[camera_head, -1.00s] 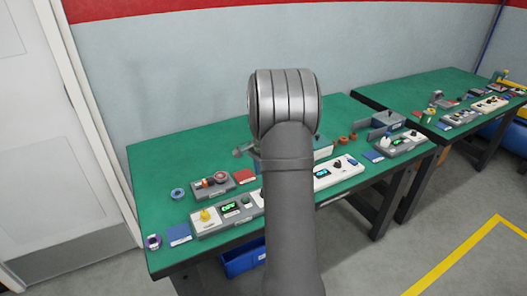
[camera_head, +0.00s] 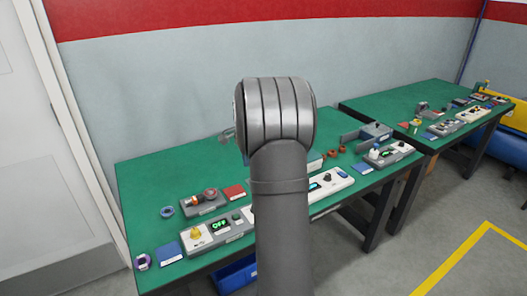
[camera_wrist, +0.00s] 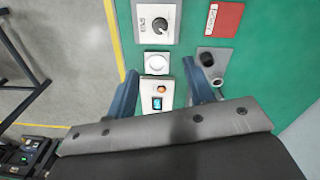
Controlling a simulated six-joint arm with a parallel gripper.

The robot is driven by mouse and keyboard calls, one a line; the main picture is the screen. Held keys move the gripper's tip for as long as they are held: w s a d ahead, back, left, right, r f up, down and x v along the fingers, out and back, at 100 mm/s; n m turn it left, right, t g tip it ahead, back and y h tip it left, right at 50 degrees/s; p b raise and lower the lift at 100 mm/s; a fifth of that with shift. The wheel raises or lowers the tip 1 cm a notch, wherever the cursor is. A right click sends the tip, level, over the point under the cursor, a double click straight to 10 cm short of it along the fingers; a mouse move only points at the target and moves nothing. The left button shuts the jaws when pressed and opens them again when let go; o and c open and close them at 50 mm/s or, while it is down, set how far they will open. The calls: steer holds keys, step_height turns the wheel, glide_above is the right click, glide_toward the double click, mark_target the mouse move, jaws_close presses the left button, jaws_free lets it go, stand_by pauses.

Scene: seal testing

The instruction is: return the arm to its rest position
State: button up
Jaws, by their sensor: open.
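My gripper (camera_wrist: 160,80) shows in the wrist view with its two blue-grey fingers spread apart and nothing between them. It hangs above the green table, over a pale control panel (camera_wrist: 154,45) with a dark knob, a white round button and a small lit display. The gap to the panel is hard to judge. In the head view my upright grey arm and its silver joint fill the middle. They hide most of the gripper and part of the table behind.
The green table (camera_head: 140,215) carries a panel reading OFF (camera_head: 217,225), a red card (camera_head: 234,192), a blue card (camera_head: 169,252) and a purple ring (camera_head: 143,262). A second green table (camera_head: 385,103) stands at right. A grey fixture (camera_wrist: 213,57) lies beside the right finger.

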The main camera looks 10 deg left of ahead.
steer(key=f, duration=1.7)
steer(key=shift+s+d+f, duration=0.15)
steer(key=shift+d+f, duration=0.05)
steer(key=shift+d, duration=0.1)
steer(key=shift+r, duration=0.1)
steer(key=n, duration=0.8)
steer(key=shift+a, duration=0.1)
steer(key=n, duration=0.4)
steer(key=shift+s, duration=0.1)
steer(key=shift+n, duration=2)
steer(key=shift+t, duration=0.3)
